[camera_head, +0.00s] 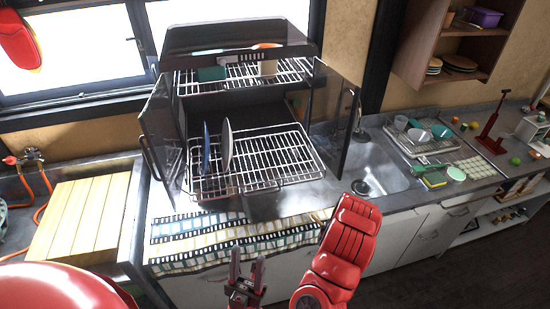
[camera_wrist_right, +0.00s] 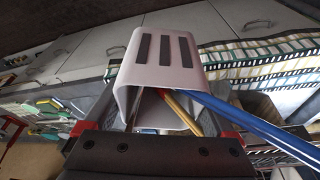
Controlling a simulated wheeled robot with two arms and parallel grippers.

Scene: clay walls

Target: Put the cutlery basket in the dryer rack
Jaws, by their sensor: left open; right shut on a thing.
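The dryer rack (camera_head: 275,157) is a wire rack low in the dark cabinet (camera_head: 240,36), whose doors stand open. A blue plate (camera_head: 206,150) and a pale plate (camera_head: 227,146) stand upright at its left. The cutlery basket (camera_wrist_right: 163,48), pale with dark slots, shows in the right wrist view, tilted, with blue-handled and gold-coloured cutlery (camera_wrist_right: 250,122). My right gripper (camera_wrist_right: 152,130) is shut on it; its fingers are partly hidden. The basket is not visible in the head view. My left gripper (camera_head: 246,272) is open and empty at the bottom, in front of the counter.
A striped cloth (camera_head: 190,236) lies along the counter's front edge. A sink (camera_head: 372,176) and a second rack with dishes (camera_head: 412,150) are to the right. The open right door (camera_head: 345,125) stands beside the sink. The right half of the dryer rack is clear.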

